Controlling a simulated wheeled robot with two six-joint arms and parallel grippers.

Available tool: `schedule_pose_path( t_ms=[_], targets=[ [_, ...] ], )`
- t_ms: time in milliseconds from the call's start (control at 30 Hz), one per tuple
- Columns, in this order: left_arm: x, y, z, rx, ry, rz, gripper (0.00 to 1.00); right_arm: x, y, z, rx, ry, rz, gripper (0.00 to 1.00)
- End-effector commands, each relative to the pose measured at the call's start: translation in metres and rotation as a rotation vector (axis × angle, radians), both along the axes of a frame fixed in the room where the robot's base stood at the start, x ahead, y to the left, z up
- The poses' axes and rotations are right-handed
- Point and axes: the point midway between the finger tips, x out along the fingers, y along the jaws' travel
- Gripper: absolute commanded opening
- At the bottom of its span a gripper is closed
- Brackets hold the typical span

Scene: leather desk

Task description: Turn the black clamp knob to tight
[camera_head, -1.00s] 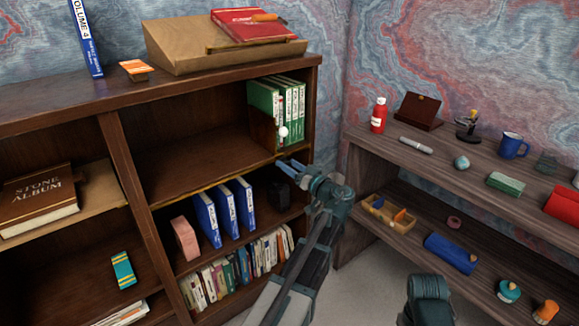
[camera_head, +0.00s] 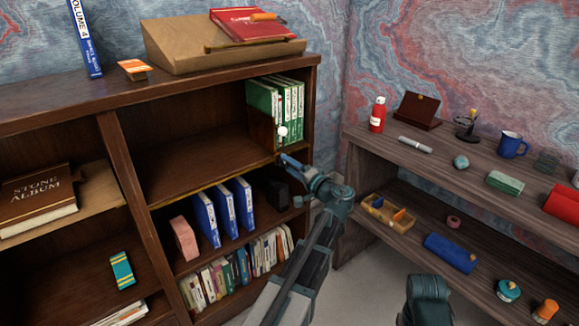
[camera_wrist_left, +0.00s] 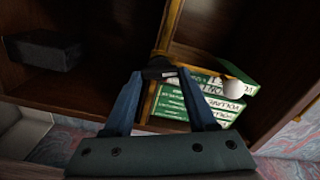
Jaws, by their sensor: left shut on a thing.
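The black clamp knob (camera_wrist_left: 160,73) shows in the left wrist view at the edge of the shelf, with a small white mark on it. My left gripper (camera_wrist_left: 161,77) has a blue finger on each side of the knob and is shut on it. In the head view my left gripper (camera_head: 289,161) is at the right end of the bookcase's middle shelf edge, and the knob is too small and covered to make out there.
Green volumes (camera_head: 290,105) and a white ball (camera_head: 283,131) are just above the gripper. A black box (camera_head: 277,194) and blue binders (camera_head: 226,212) stand on the shelf below. The wooden desk (camera_head: 450,160) with small items is at right.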

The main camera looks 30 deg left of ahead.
Motion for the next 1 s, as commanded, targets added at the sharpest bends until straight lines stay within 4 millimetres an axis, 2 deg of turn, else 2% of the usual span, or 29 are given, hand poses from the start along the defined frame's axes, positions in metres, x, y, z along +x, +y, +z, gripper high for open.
schedule_pose_path(
  t_ms=[400, 1000],
  targets=[
    [0.0004, -0.0009, -0.0015, 0.079, 0.196, -0.002, 0.02, 0.0, 0.0001, -0.0012, 0.0, 0.0, 0.0, 0.5],
    [0.0004, -0.001, -0.0018, 0.095, 0.237, -0.002, 0.02, 0.0, 0.0001, -0.0013, 0.0, 0.0, 0.0, 0.5]
  ],
)
